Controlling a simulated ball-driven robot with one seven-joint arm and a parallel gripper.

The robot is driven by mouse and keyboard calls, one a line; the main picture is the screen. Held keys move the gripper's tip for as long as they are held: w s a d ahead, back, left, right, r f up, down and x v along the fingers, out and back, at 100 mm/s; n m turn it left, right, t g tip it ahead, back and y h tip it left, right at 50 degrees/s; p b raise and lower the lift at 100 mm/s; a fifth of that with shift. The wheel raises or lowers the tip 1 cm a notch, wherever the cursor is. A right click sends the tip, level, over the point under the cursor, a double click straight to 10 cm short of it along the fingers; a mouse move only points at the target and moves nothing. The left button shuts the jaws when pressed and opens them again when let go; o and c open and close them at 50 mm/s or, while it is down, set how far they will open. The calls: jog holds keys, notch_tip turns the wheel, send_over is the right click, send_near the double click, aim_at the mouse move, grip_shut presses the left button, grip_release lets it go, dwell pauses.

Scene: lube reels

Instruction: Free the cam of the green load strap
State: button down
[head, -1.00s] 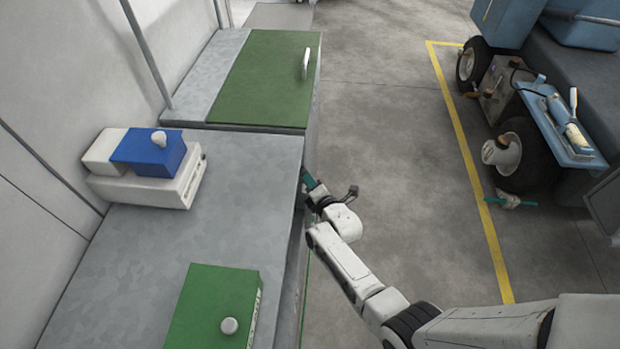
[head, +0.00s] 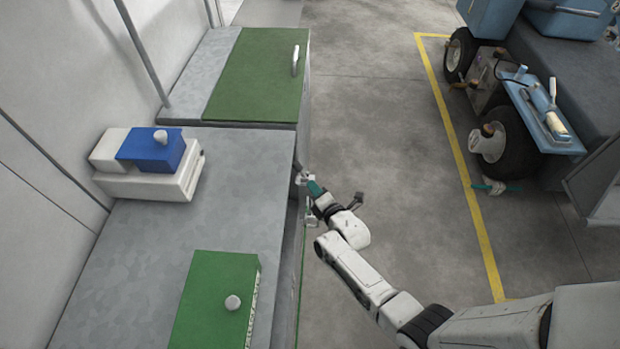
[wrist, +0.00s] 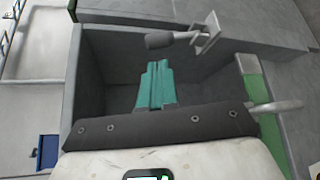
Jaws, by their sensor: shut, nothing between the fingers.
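My gripper (head: 315,188) is beside the right side of the grey workbench, just below its top edge. In the wrist view its teal fingers (wrist: 157,86) are together with nothing between them. Ahead of them is a dark-gripped lever (wrist: 172,39) on a pale metal bracket (wrist: 207,34), apart from the fingers. A green strip (wrist: 256,88), which looks like the load strap, runs down the right of the wrist view. A pale rod (wrist: 276,106) crosses it, its inner end hidden by my gripper. A thin green line (head: 302,262) shows along the bench side. I cannot tell which fitting is the cam.
The grey workbench (head: 245,185) carries a white unit with a blue box (head: 150,148) and a green box (head: 212,300). A green-topped cabinet (head: 255,75) stands beyond.

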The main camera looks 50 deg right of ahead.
jog(key=shift+p+v, duration=1.95)
jog(key=shift+v, duration=1.05)
